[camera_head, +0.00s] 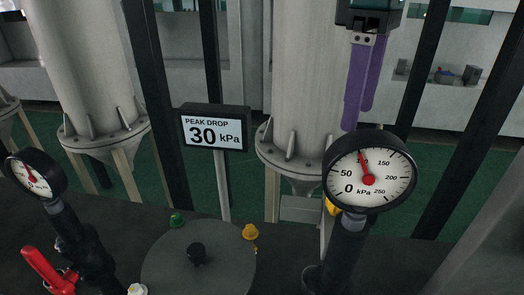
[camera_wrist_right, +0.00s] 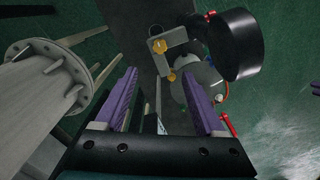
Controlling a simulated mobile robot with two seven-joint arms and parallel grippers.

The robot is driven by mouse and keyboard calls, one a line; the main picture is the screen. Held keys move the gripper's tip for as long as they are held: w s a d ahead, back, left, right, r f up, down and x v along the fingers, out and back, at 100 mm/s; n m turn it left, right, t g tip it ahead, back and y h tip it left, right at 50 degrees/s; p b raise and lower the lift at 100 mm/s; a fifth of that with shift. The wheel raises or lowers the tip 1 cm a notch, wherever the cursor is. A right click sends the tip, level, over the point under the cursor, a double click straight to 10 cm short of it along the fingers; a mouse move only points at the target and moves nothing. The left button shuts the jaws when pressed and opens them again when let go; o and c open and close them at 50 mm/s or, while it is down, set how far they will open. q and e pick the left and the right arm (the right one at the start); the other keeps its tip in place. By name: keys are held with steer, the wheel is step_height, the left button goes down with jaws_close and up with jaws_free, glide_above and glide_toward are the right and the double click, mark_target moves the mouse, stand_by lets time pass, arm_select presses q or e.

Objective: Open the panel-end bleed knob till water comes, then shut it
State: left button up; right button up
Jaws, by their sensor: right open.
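My right gripper (camera_head: 359,116) hangs with purple fingers pointing down, above and behind the large dial gauge (camera_head: 369,171). It is open and empty, and its fingers also show apart in the right wrist view (camera_wrist_right: 159,76). A yellow knob (camera_head: 332,207) is partly hidden behind that gauge. Another yellow knob (camera_head: 250,232) is at the right rim of a round grey lid. In the wrist view, two yellow knobs, an upper one (camera_wrist_right: 158,46) and a lower one (camera_wrist_right: 172,77), appear beyond the fingertips, untouched. I cannot tell which is the panel-end bleed knob. No water shows. My left gripper is not in view.
A green knob (camera_head: 176,219) and a black knob (camera_head: 196,252) are on or near the lid. A red lever (camera_head: 48,270) and smaller gauge (camera_head: 34,174) are at left. Tall grey columns stand behind.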

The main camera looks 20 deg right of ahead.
steer(key=b, duration=0.5)
glide_above(333, 210)
steer(key=d, duration=0.1)
step_height(333, 210, down, 6)
steer(key=f, duration=0.6)
steer(key=w+f+p, duration=0.1)
steer(key=f, duration=0.2)
steer(key=shift+d+f, duration=0.2)
steer(key=shift+f, duration=0.1)
jaws_close()
